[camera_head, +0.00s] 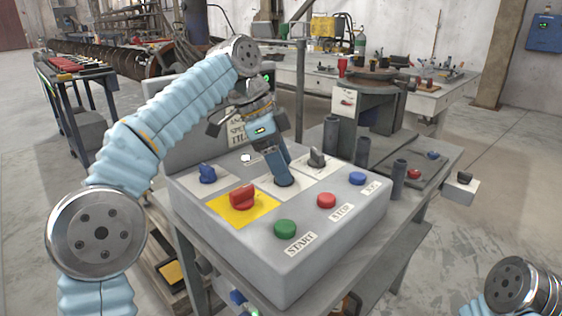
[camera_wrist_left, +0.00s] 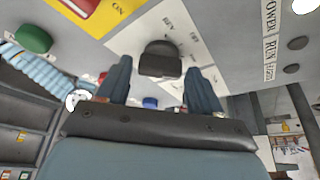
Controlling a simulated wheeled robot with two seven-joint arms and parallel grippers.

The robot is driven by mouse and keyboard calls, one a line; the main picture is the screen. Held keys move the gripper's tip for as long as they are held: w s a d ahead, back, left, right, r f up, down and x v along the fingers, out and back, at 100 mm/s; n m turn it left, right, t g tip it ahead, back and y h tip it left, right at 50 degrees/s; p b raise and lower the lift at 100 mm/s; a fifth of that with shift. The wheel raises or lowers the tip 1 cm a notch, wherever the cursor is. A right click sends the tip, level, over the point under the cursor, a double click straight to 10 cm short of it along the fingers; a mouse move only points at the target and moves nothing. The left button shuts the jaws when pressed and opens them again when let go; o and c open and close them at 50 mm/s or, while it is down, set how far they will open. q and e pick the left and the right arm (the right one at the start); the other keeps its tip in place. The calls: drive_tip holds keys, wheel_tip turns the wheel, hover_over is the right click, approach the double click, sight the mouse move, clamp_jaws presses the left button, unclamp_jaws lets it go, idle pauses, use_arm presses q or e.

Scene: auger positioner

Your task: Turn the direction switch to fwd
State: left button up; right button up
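A grey control box (camera_head: 255,238) stands on a cart. My left gripper (camera_head: 284,181) points down onto a white label plate on its top, between the red knob (camera_head: 242,196) on yellow and a dark grey knob (camera_head: 317,157). In the left wrist view, a dark switch knob (camera_wrist_left: 160,58) lies between the two fingers of the left gripper (camera_wrist_left: 160,85). The fingers stand apart, with a gap showing on each side of the knob. The plate beside it reads REV; its other lettering is hard to read. In the head view, gripper fingers hide this knob. My right gripper is out of view.
A blue knob (camera_head: 208,173) sits left of the gripper. Green (camera_head: 285,228), red (camera_head: 326,200) and blue (camera_head: 357,178) buttons line the front edge. A round dark table (camera_head: 372,78) and grey posts stand behind, at right.

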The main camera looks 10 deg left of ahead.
use_arm(q)
drive_tip(key=shift+o, duration=0.6)
drive_tip(key=shift+a+r, duration=0.1)
drive_tip(key=shift+r, duration=0.05)
drive_tip(key=shift+s+a+r, duration=0.15)
drive_tip(key=shift+a+r, duration=0.95)
drive_tip(key=shift+r, duration=0.1)
drive_tip(key=a, duration=0.3)
drive_tip(key=s+a, duration=0.1)
drive_tip(key=a, duration=0.2)
drive_tip(key=s+a, duration=0.1)
drive_tip(key=a, duration=0.2)
drive_tip(key=shift+a, duration=0.8)
drive_tip(key=shift+s, duration=0.15)
